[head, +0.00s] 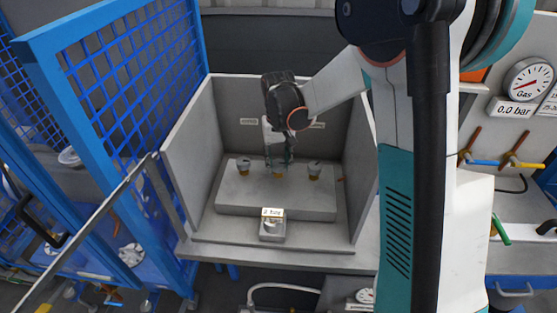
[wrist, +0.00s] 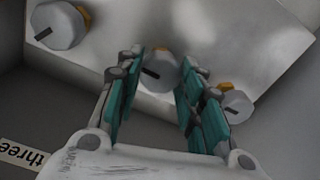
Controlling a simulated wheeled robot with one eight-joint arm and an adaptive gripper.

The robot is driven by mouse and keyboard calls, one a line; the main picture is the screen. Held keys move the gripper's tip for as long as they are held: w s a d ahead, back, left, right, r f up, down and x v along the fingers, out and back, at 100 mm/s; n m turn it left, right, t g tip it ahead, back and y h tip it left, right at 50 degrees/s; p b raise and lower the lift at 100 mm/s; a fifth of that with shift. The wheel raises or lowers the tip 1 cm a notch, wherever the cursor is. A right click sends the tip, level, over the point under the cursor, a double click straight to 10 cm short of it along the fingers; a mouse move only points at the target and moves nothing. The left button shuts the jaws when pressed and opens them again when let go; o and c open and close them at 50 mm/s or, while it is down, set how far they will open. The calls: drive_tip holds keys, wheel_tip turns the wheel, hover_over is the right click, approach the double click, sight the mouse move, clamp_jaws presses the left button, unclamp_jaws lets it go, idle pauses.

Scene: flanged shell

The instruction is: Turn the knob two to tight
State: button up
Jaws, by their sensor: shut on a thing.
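Three grey round knobs with yellow-orange bases stand in a row on a raised grey block (head: 275,196) inside an open-topped grey booth. The middle knob (head: 279,171) is between the two teal-padded fingers of my gripper (head: 279,158). In the wrist view, my gripper (wrist: 152,88) is shut on this middle knob (wrist: 158,73), and a dark slanted mark shows on its face. The left knob (head: 243,165) and right knob (head: 315,168) stand apart from the fingers. In the wrist view, the other knobs are at the upper left (wrist: 58,26) and right (wrist: 237,106).
A small box with a label (head: 272,212) stands in front of the block; its text is too small to read surely. A label reading "three" (wrist: 22,153) shows in the wrist view. Booth walls (head: 190,130) enclose the knobs. A blue mesh frame (head: 125,85) stands left; a gas gauge (head: 528,80) hangs right.

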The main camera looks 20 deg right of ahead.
sight(278, 163)
drive_tip(key=o, duration=1.1)
drive_tip(key=shift+c, duration=0.2)
wheel_tip(278, 163, up, 12)
